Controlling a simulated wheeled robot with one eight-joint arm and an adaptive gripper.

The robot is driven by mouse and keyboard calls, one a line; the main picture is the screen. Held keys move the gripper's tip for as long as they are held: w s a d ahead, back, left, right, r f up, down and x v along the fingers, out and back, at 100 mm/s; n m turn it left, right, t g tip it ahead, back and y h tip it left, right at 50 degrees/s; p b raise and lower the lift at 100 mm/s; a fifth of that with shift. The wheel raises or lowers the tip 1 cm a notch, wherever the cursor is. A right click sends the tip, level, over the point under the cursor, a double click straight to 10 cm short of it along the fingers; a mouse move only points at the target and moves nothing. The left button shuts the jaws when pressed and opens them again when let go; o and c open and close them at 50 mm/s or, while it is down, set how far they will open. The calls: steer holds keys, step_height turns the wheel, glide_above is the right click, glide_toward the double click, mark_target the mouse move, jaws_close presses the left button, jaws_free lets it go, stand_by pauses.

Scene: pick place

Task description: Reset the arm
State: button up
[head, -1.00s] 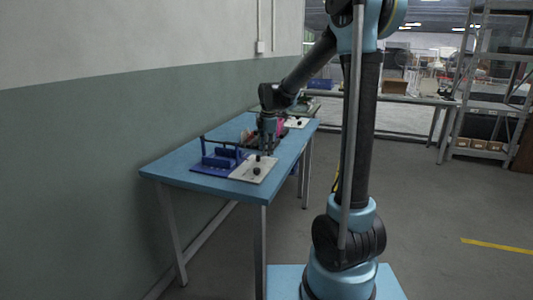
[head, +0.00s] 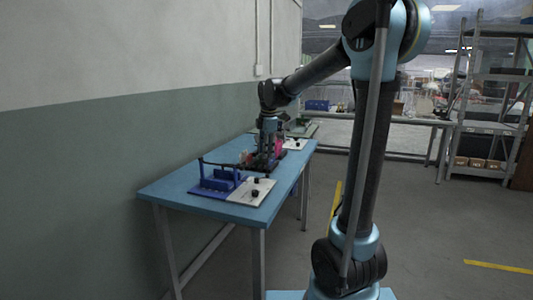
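My gripper (head: 265,160) hangs from my arm over the blue table (head: 165,192), pointing down. It is small and dark here, and I cannot tell whether its fingers are open or shut. Below and in front of it lies a white plate (head: 243,194) with small black knobs. A blue fixture (head: 217,180) with a raised bar stands on the table left of the plate. A pink thing (head: 279,146) shows just right of and behind my gripper.
Another white plate (head: 296,143) lies at the table's far end. A green and grey wall runs along the table's left side. A shelf rack (head: 490,110) and a long bench (head: 410,120) stand at the back. The floor to the right is open.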

steer(key=shift+d, duration=0.1)
steer(key=s+d+f+m, duration=0.5)
steer(key=s+d+m, duration=0.3)
steer(key=s, duration=0.5)
steer(key=s+d+f+m, duration=0.4)
steer(key=s+d+m, duration=0.4)
steer(key=s, duration=0.5)
steer(key=s+d+f+m, duration=0.3)
steer(key=s+f+m, duration=0.2)
steer(key=s+f, duration=0.2)
steer(key=shift+s+d+f+h, duration=0.25)
steer(key=shift+s+f+h, duration=0.05)
steer(key=shift+f, duration=0.2)
steer(key=shift+w, duration=0.1)
steer(key=shift+w+f, duration=0.2)
steer(key=shift+w, duration=0.1)
steer(key=shift+o, duration=0.5)
